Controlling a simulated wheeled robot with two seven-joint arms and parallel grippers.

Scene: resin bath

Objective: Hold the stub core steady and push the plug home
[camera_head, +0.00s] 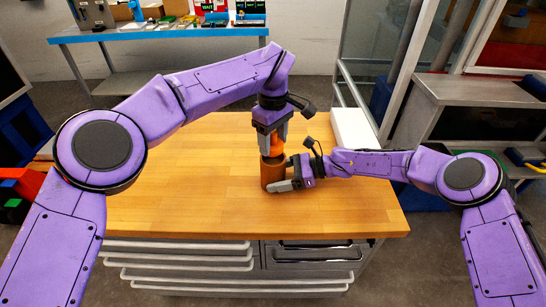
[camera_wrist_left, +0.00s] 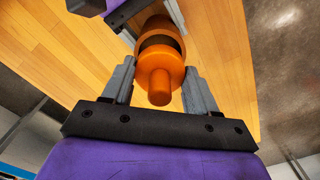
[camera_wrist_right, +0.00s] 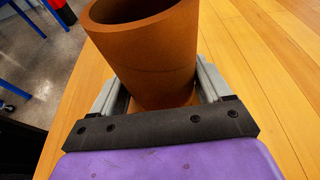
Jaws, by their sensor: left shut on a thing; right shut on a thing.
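The stub core (camera_head: 272,176) is a brown, open-topped hollow cylinder standing upright on the wooden table. My right gripper (camera_head: 288,173) is shut on it from the right side, low down. In the right wrist view the core (camera_wrist_right: 155,60) sits between the two fingers, its mouth open at the top. My left gripper (camera_head: 273,138) points down above the core, shut on the orange plug (camera_head: 275,145). In the left wrist view the plug (camera_wrist_left: 160,82) shows a round knob and wider flange between the fingers. Whether its lower end is inside the core's mouth is unclear.
The wooden table (camera_head: 185,190) is clear around the core. A white block (camera_head: 353,130) lies at its back right. Drawers with white handles (camera_head: 190,262) are under the front edge. A blue bench (camera_head: 170,32) with small items stands behind.

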